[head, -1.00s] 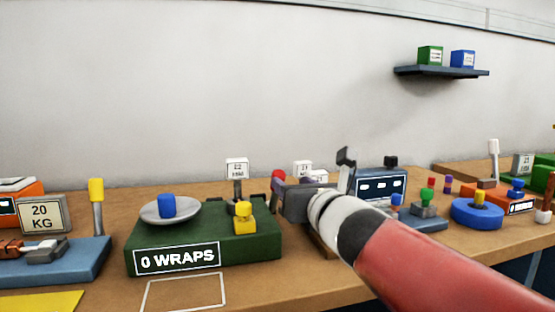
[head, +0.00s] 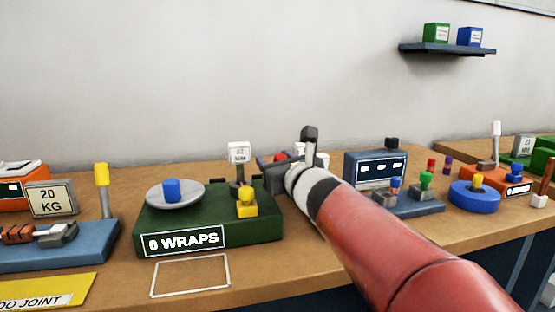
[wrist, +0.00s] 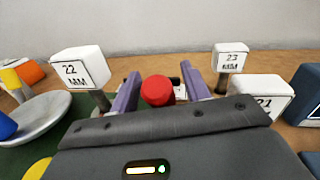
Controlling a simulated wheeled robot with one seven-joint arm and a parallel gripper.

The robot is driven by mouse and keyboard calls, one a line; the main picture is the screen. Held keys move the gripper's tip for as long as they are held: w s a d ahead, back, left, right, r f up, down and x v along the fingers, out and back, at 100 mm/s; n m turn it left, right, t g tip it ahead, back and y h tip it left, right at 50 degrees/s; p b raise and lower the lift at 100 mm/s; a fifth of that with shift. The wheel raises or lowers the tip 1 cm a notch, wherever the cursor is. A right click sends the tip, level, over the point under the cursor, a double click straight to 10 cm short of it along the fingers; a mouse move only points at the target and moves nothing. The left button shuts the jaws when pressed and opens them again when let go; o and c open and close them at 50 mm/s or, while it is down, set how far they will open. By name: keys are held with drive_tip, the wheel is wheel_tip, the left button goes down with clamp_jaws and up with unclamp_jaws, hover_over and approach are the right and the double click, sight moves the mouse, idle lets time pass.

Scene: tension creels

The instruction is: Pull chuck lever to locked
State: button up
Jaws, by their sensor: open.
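A round red knob (wrist: 157,90) shows in the wrist view, between the two purple fingers of my gripper (wrist: 160,72). It may be the end of the chuck lever; its stem is hidden behind the gripper body. My gripper is open, with a gap on each side of the knob. In the head view my gripper (head: 269,160) is just behind the right end of the green base (head: 210,235), and a bit of the red knob (head: 281,157) shows there. My arm hides much of that spot.
The green base bears a grey dish (head: 192,194) and a yellow knob (head: 247,203). Signs 22 MM (wrist: 80,68), 23 MM (wrist: 230,58) and 21 MM (wrist: 259,97) stand close around my gripper. A blue panel box (head: 375,168) is right of my arm.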

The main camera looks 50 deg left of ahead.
drive_tip(key=shift+c, duration=0.4)
drive_tip(key=c, duration=0.9)
drive_tip(key=f+b, duration=0.1)
drive_tip(key=b, duration=0.3)
drive_tip(key=shift+s+d, duration=0.1)
drive_tip(key=shift+d, duration=0.05)
drive_tip(key=b, duration=0.2)
drive_tip(key=y+b, duration=0.1)
drive_tip(key=b, duration=0.1)
drive_tip(key=shift+s+d+f, duration=0.1)
drive_tip(key=shift+d, duration=0.15)
drive_tip(key=shift+d+b, duration=0.1)
drive_tip(key=shift+b, duration=0.35)
drive_tip(key=shift+r, duration=0.3)
drive_tip(key=o, duration=1)
